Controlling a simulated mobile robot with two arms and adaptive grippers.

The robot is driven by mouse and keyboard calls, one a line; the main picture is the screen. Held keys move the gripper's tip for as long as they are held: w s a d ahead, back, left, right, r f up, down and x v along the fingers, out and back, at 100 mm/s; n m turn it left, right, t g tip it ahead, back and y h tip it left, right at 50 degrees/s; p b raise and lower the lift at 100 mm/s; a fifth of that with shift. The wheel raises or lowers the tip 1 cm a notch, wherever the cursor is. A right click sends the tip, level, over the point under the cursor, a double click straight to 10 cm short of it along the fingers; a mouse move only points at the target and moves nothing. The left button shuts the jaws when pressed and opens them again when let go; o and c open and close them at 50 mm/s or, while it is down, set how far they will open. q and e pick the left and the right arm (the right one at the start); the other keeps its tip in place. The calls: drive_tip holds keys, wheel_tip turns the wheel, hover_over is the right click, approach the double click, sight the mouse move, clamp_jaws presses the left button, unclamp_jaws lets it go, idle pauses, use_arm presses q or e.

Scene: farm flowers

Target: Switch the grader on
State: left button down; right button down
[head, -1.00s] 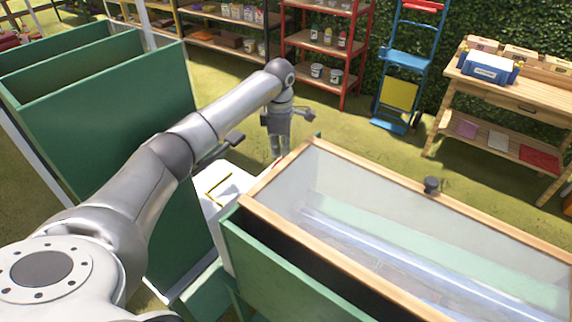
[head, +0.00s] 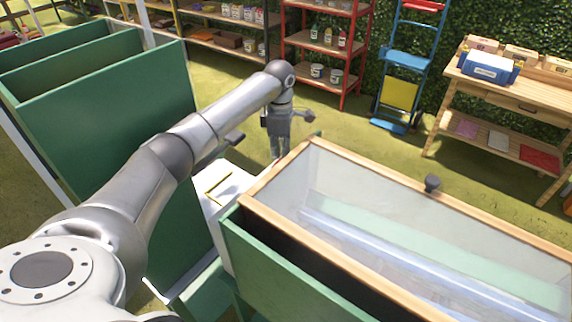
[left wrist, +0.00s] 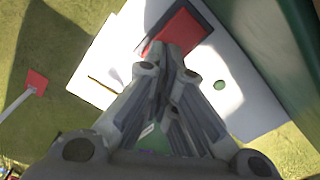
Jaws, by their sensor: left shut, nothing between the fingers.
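The grader appears to be the green machine with a white panel (head: 222,188), partly behind my left arm in the head view. The white panel (left wrist: 255,65) fills much of the left wrist view. It carries a red part in a dark frame (left wrist: 182,30) and a small round green button (left wrist: 219,85). My left gripper (left wrist: 172,55) is shut and empty, its fingertips overlapping the lower edge of the red part in the picture. I cannot tell whether they touch it. In the head view my left gripper (head: 277,145) points down beyond the white panel. My right gripper is not in view.
A wood-framed glass lid with a dark knob (head: 432,183) covers the green box at the front right. Tall green panels (head: 110,110) stand at left. Shelves, a blue hand truck (head: 403,65) and a wooden bench (head: 500,95) stand behind. Grass between is clear.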

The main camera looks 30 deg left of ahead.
use_arm(q)
drive_tip(key=shift+s+f+b, duration=0.1)
drive_tip(key=shift+f+b, duration=0.65)
drive_tip(key=shift+f, duration=0.45)
idle(0.3)
